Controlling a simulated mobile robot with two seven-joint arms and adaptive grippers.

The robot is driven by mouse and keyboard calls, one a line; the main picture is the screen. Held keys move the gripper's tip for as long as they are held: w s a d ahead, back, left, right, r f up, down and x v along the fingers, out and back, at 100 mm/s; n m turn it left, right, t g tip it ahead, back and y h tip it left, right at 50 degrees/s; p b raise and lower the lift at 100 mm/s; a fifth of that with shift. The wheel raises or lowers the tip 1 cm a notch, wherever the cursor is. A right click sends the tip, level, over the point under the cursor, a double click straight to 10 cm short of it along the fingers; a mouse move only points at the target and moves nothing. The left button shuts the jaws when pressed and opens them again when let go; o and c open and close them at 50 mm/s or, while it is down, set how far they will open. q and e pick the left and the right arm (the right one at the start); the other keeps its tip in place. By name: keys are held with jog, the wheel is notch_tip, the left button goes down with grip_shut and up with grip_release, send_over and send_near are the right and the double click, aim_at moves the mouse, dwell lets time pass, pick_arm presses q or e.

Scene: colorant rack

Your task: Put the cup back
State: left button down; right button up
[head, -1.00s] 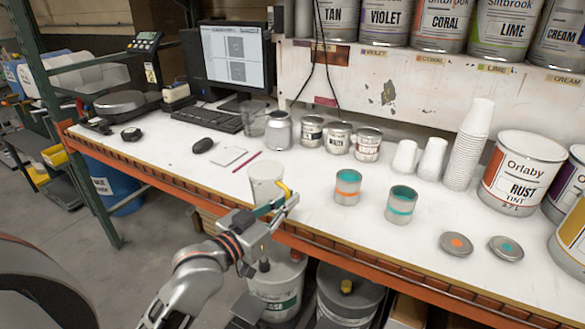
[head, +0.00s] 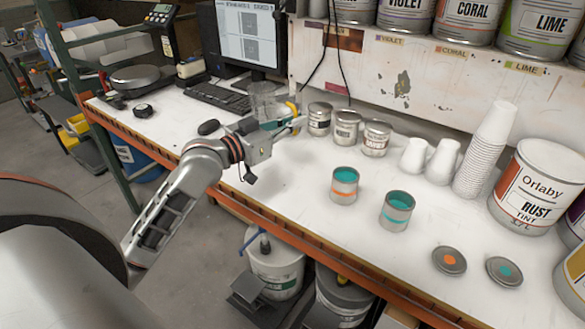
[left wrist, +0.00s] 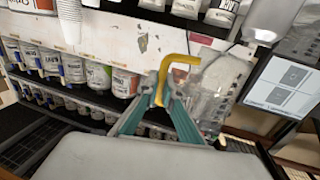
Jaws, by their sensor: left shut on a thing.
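My left gripper (head: 290,125) is shut on the yellow handle of a clear cup (head: 262,102). In the left wrist view the teal fingers (left wrist: 160,92) close on the hooked yellow handle, and the see-through cup (left wrist: 220,88) is to its right. In the head view the cup is above the back part of the white table, near the keyboard and monitor. Its base is partly hidden by my gripper, so I cannot tell whether it touches the table. My right gripper is not in view.
Small silver cans (head: 346,128) stand just right of my gripper. Two open teal-filled cans (head: 344,186), lids (head: 449,261), stacked white cups (head: 484,150) and a large Rust tin (head: 537,185) are farther right. The monitor (head: 243,35) is behind. The table's front middle is clear.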

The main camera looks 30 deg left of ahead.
pick_arm(q)
notch_tip(320, 180, down, 14)
jog(key=shift+f+b, duration=0.2)
jog(key=shift+b, duration=0.4)
jog(key=shift+f, duration=0.5)
jog(key=c, duration=2.2)
grip_release()
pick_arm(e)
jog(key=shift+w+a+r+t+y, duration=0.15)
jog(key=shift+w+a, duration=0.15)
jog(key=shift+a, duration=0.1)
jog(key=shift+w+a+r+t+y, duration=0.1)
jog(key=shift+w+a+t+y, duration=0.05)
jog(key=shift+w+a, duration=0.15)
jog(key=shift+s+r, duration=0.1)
